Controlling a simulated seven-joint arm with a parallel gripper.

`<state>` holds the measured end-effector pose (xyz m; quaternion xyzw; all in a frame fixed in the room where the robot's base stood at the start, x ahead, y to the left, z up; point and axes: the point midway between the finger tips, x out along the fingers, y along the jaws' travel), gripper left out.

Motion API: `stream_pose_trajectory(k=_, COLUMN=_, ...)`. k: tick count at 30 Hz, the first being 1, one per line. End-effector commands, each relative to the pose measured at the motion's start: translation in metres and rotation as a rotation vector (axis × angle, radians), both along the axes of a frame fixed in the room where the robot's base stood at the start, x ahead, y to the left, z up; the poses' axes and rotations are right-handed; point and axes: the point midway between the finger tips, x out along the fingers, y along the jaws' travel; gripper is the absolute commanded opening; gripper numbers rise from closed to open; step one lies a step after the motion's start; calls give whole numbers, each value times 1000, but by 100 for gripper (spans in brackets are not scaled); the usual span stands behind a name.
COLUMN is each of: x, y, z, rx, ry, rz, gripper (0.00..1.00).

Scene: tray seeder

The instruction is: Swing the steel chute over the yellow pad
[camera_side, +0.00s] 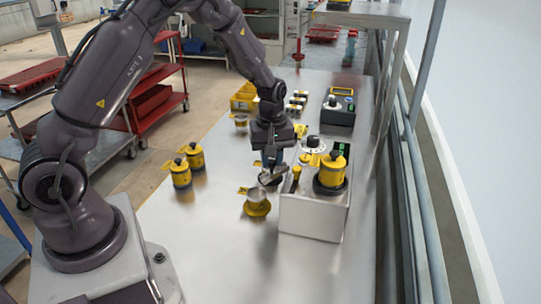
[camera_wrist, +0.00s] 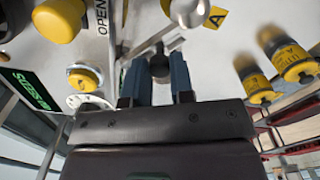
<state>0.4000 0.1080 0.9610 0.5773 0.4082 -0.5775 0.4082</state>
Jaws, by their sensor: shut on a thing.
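The seeder (camera_side: 312,222) is a silver box with a yellow canister (camera_side: 331,172) on top. The steel chute (camera_wrist: 150,42) runs from beside the seeder as a thin bar, ending near a metal cup (camera_wrist: 190,12). My gripper (camera_wrist: 157,85) is shut on the chute's dark round knob (camera_wrist: 159,65). In the side view my gripper (camera_side: 270,176) is low, just left of the seeder, and hides much of the chute. The yellow pad (camera_side: 257,210) lies on the table with the cup (camera_side: 258,195) on it. I cannot tell whether the chute's end is over the pad.
Two yellow canisters (camera_side: 181,174) (camera_side: 195,156) stand on the table to the left. A yellow tag marked A (camera_wrist: 215,17) lies beside the cup. A yellow bin (camera_side: 243,97) and a black control box (camera_side: 338,110) are farther back. The front table is clear.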

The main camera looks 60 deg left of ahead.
Motion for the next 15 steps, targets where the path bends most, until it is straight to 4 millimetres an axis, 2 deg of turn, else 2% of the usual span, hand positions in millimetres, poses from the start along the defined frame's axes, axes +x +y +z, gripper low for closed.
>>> stream_pose_trajectory(k=15, x=0, y=-3, z=1, rx=-1, ry=0, rz=62, gripper=0)
